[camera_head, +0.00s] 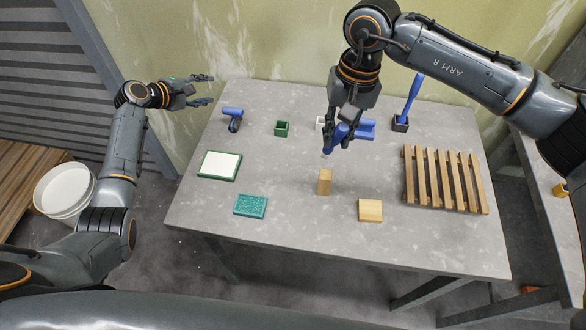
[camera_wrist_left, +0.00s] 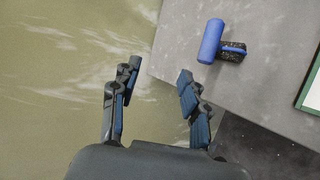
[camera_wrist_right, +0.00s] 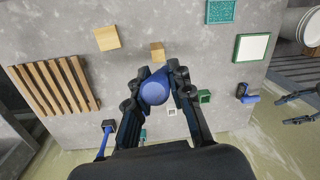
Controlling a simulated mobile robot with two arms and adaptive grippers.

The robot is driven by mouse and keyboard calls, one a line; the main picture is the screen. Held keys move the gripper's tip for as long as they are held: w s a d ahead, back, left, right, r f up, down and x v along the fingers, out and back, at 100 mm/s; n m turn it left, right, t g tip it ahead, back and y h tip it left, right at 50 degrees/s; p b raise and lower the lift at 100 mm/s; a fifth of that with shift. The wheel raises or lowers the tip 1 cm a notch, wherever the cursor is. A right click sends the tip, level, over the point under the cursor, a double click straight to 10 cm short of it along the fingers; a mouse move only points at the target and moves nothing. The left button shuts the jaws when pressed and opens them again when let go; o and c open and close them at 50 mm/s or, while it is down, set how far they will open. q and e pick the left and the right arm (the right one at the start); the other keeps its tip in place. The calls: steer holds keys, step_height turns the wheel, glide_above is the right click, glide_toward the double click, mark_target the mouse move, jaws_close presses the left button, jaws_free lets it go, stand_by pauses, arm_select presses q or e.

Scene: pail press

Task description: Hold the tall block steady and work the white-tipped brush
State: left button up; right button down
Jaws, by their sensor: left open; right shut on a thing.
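The tall wooden block (camera_head: 325,182) stands upright at the table's middle; it also shows in the right wrist view (camera_wrist_right: 158,52). My right gripper (camera_head: 342,130) is shut on a blue tool (camera_head: 337,134) above the table, behind the block and apart from it. The tool points down with a small pale end; its round blue top faces the right wrist camera (camera_wrist_right: 154,92). My left gripper (camera_head: 203,89) is open and empty, off the table's back left corner. In the left wrist view its fingers (camera_wrist_left: 160,80) have nothing between them.
A blue-handled brush (camera_head: 412,92) stands in a black holder (camera_head: 400,125). Another blue tool (camera_head: 233,116) lies back left. Green (camera_head: 281,129) and white (camera_head: 320,122) holders, a green-rimmed white pad (camera_head: 219,165), teal pad (camera_head: 250,206), flat block (camera_head: 370,211) and slatted rack (camera_head: 409,178) surround the middle.

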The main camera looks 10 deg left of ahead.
arm_select(q)
steer(key=s+d+r+n+g+h, duration=0.15)
steer(key=d+h, duration=0.25)
steer(key=d, duration=0.7)
steer(key=n+g+h, duration=0.1)
steer(key=g+h, duration=0.1)
steer(key=g, duration=0.7)
glide_toward(317, 190)
steer(key=shift+w+d+r, duration=0.25)
steer(key=shift+d+r, duration=0.65)
steer(key=shift+r, duration=0.1)
steer(key=x, duration=0.7)
steer(key=shift+d+f, duration=0.15)
steer(key=shift+d, duration=0.15)
jaws_close()
steer(key=shift+s+f, duration=0.1)
steer(key=shift+o, duration=0.7)
jaws_free()
